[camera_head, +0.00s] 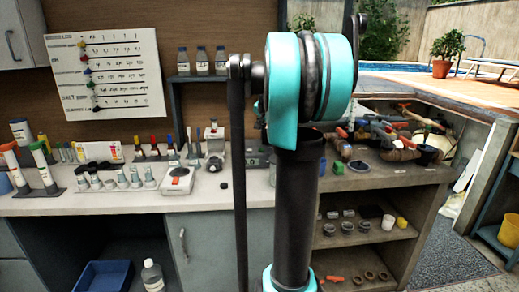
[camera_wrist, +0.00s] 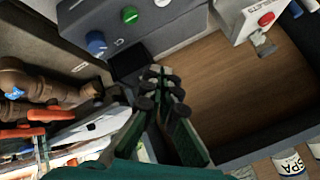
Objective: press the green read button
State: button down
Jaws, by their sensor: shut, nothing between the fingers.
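In the wrist view a grey box face carries a small round green button (camera_wrist: 130,14), with a larger blue knob (camera_wrist: 96,42) to its left and a pale round part at the top edge. My gripper (camera_wrist: 163,92) is shut and empty, with its dark fingertip pads together. The fingertips show below the green button in the picture, apart from it, over a dark recess beside the box. In the head view my arm stands in front of part of the counter, and I cannot make out the green button or the gripper's fingers there.
A white box with a red button (camera_wrist: 266,19) sits at the upper right of the wrist view. Brown pipe fittings (camera_wrist: 45,85) crowd its left side. Bottles (camera_wrist: 289,162) stand lower right. A white tester (camera_head: 178,180) is on the counter (camera_head: 130,203).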

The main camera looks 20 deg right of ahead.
aim_at(262, 150)
jog(key=shift+w+d+r, duration=0.4)
jog(key=shift+w+d, duration=0.05)
jog(key=shift+w, duration=0.1)
jog(key=shift+f, duration=4.4)
jog(key=shift+f, duration=0.2)
jog(key=shift+f, duration=0.25)
jog(key=shift+f, duration=0.4)
jog(key=shift+r, duration=0.85)
